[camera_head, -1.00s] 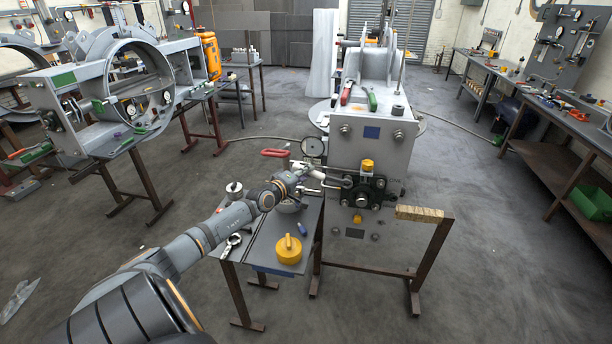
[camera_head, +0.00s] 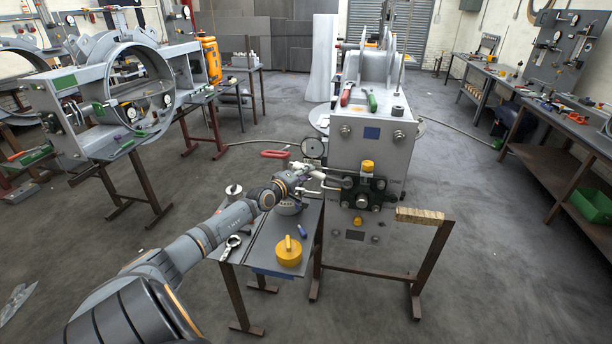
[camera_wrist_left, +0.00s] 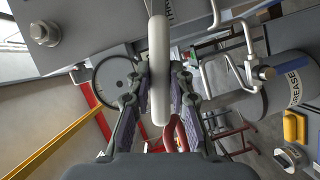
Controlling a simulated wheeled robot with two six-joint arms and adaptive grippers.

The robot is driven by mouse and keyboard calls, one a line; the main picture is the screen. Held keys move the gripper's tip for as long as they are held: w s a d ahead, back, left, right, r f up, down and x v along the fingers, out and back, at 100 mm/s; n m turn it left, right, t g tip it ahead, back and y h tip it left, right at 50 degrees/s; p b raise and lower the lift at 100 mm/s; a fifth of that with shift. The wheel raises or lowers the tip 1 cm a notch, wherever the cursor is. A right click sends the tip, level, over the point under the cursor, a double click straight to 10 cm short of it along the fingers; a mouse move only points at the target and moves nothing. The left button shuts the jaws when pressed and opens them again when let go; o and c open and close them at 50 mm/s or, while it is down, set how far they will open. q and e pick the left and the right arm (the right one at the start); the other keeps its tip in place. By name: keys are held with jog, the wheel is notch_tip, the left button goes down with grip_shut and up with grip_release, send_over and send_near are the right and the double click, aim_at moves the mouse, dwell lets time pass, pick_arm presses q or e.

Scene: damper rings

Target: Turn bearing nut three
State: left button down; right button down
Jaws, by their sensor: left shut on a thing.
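My left gripper (camera_head: 308,172) is at the left front side of the grey machine block (camera_head: 366,150). In the left wrist view its fingers (camera_wrist_left: 160,95) are closed around a pale grey rounded bar (camera_wrist_left: 158,62), which stands upright in that picture. In the head view a dark bearing flange (camera_head: 362,199) with a large centre boss and several nuts around it sits on the block's front face, just right of the gripper. I cannot tell which nut is number three, nor whether the bar touches a nut. My right gripper is not in view.
The wrist view shows a grease cylinder (camera_wrist_left: 282,88) nearby. Open floor lies to the right.

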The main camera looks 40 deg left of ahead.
pick_arm(q)
jog(key=shift+p, duration=0.3)
jog(key=shift+s+d+r, duration=0.1)
jog(key=shift+s+d, duration=0.05)
dwell(0.5)
jog(key=shift+w+a+b, duration=0.2)
jog(key=shift+w+b, duration=0.1)
jog(key=shift+b, duration=0.1)
jog(key=shift+w+a+b, duration=0.1)
jog(key=shift+w+b, duration=0.05)
jog(key=shift+b, duration=0.2)
dwell(0.5)
